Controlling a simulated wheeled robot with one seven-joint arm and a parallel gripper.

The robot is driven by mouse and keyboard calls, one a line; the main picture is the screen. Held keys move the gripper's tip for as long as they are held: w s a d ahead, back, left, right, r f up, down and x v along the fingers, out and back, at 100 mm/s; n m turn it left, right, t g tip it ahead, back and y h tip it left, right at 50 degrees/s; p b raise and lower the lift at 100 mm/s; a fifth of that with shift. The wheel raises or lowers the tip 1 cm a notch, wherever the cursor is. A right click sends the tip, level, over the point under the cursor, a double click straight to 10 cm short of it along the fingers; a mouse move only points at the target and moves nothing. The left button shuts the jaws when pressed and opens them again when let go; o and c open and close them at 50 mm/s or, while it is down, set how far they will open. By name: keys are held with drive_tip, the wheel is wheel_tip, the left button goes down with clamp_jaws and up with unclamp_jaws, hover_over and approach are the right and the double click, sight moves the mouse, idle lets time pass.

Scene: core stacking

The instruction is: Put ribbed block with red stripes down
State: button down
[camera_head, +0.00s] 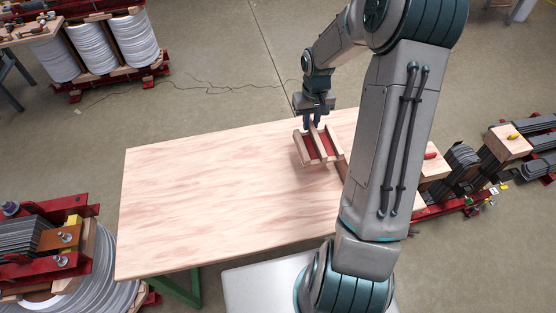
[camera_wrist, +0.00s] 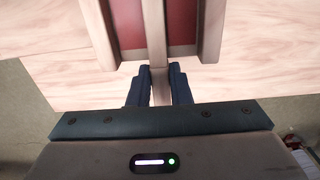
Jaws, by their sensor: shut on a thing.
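The ribbed block with red stripes (camera_head: 327,147) is a pale wooden piece with raised ribs and red bands between them. It is at the right part of the wooden table (camera_head: 200,195) in the head view. My gripper (camera_head: 313,122) is above its far end, shut on its middle rib. In the wrist view, the two dark fingers of my gripper (camera_wrist: 159,88) are on either side of the middle rib of the block (camera_wrist: 130,25). Whether the block touches the table top cannot be told clearly. My arm hides part of the table's right side.
The left and middle of the table are clear. White coil assemblies (camera_head: 130,38) stand at the back left, and another coil assembly (camera_head: 60,255) is at the front left. Stacked dark plates (camera_head: 462,160) with wooden blocks (camera_head: 507,141) stand to the right. A cable (camera_head: 200,83) lies on the floor.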

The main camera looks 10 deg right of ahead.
drive_tip(key=s+a+f, duration=0.1)
drive_tip(key=a, duration=0.1)
drive_tip(key=s+a+f, duration=0.1)
drive_tip(key=a+f, duration=0.1)
drive_tip(key=a, duration=0.1)
drive_tip(key=s+a+f, duration=0.1)
drive_tip(key=a+f, duration=0.1)
drive_tip(key=a, duration=0.1)
drive_tip(key=shift+s+f, duration=0.1)
drive_tip(key=shift+s, duration=0.25)
drive_tip(key=shift+f, duration=2)
drive_tip(key=c, duration=1.3)
unclamp_jaws()
drive_tip(key=shift+f, duration=0.1)
wheel_tip(320, 180, up, 12)
drive_tip(key=s+r+t, duration=0.1)
drive_tip(key=s+r, duration=0.4)
drive_tip(key=s, duration=0.1)
drive_tip(key=s+a+r+t, duration=0.1)
drive_tip(key=s+r, duration=0.4)
drive_tip(key=s, duration=0.2)
drive_tip(key=s+a+r+t+p, duration=0.1)
drive_tip(key=s+r, duration=0.5)
drive_tip(key=shift+s+r, duration=0.1)
drive_tip(key=shift+s, duration=0.25)
